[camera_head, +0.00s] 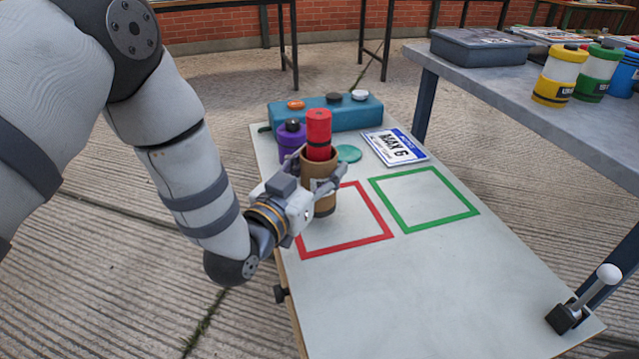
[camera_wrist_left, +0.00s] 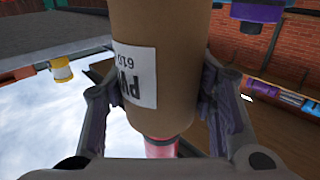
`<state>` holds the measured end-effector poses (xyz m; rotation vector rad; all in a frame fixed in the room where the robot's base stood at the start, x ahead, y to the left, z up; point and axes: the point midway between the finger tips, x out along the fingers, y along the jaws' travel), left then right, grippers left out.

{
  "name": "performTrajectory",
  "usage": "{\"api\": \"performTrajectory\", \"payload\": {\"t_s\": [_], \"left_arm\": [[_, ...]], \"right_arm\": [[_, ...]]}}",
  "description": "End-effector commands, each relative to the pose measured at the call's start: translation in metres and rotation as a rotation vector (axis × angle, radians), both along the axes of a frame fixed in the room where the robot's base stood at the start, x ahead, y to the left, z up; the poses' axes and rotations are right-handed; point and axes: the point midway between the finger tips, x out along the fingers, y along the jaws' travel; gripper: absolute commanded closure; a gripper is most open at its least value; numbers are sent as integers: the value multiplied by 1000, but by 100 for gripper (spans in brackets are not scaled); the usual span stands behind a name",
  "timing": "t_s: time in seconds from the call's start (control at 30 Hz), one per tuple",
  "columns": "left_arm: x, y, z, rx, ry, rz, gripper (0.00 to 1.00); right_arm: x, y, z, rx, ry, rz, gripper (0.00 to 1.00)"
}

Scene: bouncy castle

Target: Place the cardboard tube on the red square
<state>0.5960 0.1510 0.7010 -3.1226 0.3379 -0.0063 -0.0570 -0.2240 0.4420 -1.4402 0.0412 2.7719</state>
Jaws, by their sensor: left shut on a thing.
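My left gripper (camera_head: 325,180) is shut on the brown cardboard tube (camera_head: 320,198), which stands roughly upright. In the left wrist view the tube (camera_wrist_left: 165,60), with a white printed label, sits between the two fingers. A red cylinder (camera_head: 318,130) shows above the tube's top; I cannot tell whether it is in the tube or behind it. The red square (camera_head: 345,247) is an outline on the pale low table. The tube appears at its far edge, and the gripper and tube hide part of the outline. I cannot tell whether the tube touches the table. My right gripper is not in view.
A green square outline (camera_head: 425,229) lies right of the red one. Behind are a purple canister (camera_head: 290,146), a teal box with buttons (camera_head: 340,115), a teal disc (camera_head: 348,153) and a number plate (camera_head: 395,147). A lever (camera_head: 590,295) stands front right. The table's front is clear.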

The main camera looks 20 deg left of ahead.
Motion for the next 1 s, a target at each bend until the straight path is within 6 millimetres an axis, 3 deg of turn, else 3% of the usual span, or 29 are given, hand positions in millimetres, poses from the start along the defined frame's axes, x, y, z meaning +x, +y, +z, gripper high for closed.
{"api": "performTrajectory", "payload": {"t_s": [0.1, 0.47, 0.5, 0.57, 0.93, 1.0], "left_arm": [[-1, -1, -28, -1, 5, -1, 100], [-1, -1, -30, -1, -1, 0, 100], [-2, -1, -31, 0, 3, 0, 42], [-2, -1, -31, 0, 3, -1, 29], [-2, -1, -27, 0, 3, 0, 29], [-11, 1, -28, 1, 7, 0, 29]], "right_arm": [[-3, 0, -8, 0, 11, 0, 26], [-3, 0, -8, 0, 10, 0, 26], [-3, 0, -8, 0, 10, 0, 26], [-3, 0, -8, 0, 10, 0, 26], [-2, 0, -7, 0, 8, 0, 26], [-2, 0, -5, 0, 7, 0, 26]]}}
